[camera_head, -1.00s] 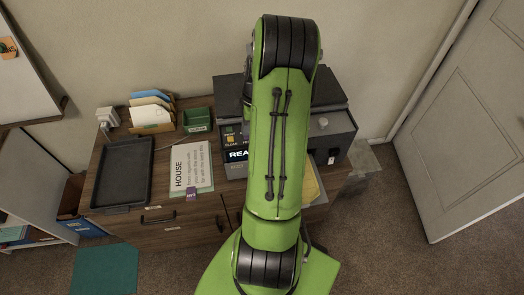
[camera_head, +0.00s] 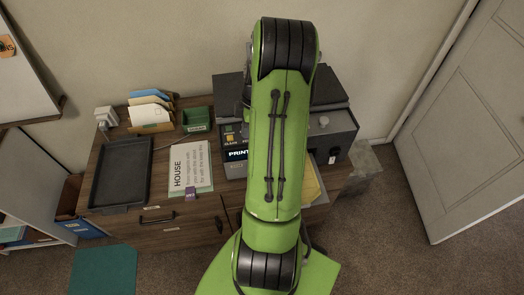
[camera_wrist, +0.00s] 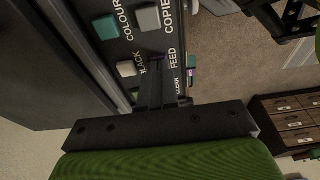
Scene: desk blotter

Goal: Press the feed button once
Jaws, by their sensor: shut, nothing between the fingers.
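The printer (camera_head: 335,120) stands on the cabinet, its middle hidden behind my arm in the head view. Its lit display reads "PRINT" (camera_head: 237,154), cut off by my arm. In the wrist view its dark panel has a teal button (camera_wrist: 106,27) marked COLOUR, a grey button (camera_wrist: 147,18) marked COPIES and a pale button (camera_wrist: 126,69) by BLACK. The FEED label (camera_wrist: 173,57) shows just right of my gripper (camera_wrist: 158,65). My gripper is shut and empty, over the spot beside that label. The feed button itself is hidden behind the fingers; I cannot tell whether they touch it.
A black tray (camera_head: 121,170), a HOUSE sign (camera_head: 190,171), a green box (camera_head: 197,119) and a file rack (camera_head: 151,113) are left of the printer. Yellow paper (camera_head: 309,185) sits at its front. A door (camera_head: 465,110) is at right.

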